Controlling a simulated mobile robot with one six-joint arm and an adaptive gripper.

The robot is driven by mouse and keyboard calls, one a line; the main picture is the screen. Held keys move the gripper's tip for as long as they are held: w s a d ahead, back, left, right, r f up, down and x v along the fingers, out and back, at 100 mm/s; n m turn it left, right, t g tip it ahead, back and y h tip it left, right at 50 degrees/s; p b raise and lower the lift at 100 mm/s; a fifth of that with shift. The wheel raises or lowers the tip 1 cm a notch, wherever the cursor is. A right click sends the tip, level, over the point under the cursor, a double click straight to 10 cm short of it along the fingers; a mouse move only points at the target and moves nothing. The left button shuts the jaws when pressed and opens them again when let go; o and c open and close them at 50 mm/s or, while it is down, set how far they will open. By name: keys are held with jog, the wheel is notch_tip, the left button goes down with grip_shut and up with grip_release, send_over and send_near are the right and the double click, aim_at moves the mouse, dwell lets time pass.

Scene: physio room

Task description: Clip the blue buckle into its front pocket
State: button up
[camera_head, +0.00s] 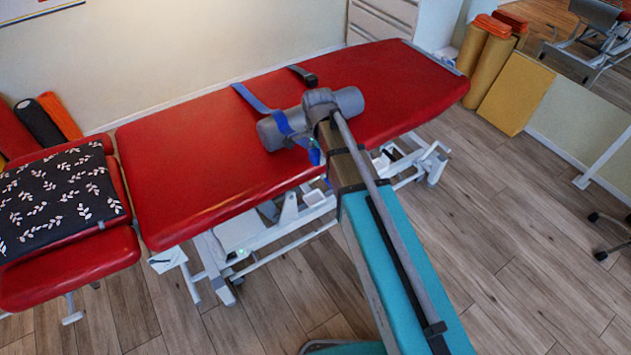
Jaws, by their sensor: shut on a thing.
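The blue strap (255,98) runs from the far edge of the red treatment table (190,150) across a grey bolster (272,132). Its near end drops toward the table's front edge, where a blue piece, apparently the buckle (315,157), shows beside my arm. My gripper (313,146) is there at the front edge, mostly hidden behind my arm, and shut on the blue buckle. Its fingertips cannot be made out. The front pocket is not visible; my arm covers that part of the table's front side.
A black strap end (304,76) lies at the table's far edge. Yellow rolls and a yellow block (515,95) stand at the right.

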jog(key=b, duration=1.1)
send_over(314, 199)
notch_tip(314, 199, down, 12)
jog(key=shift+s, duration=0.1)
jog(key=shift+f, duration=0.1)
notch_tip(314, 199, down, 8)
jog(key=b, duration=0.8)
jog(key=shift+f, duration=0.1)
jog(key=shift+s+d+b, duration=0.1)
jog(key=shift+b, duration=0.2)
jog(key=o, duration=1.3)
jog(key=shift+c, duration=0.2)
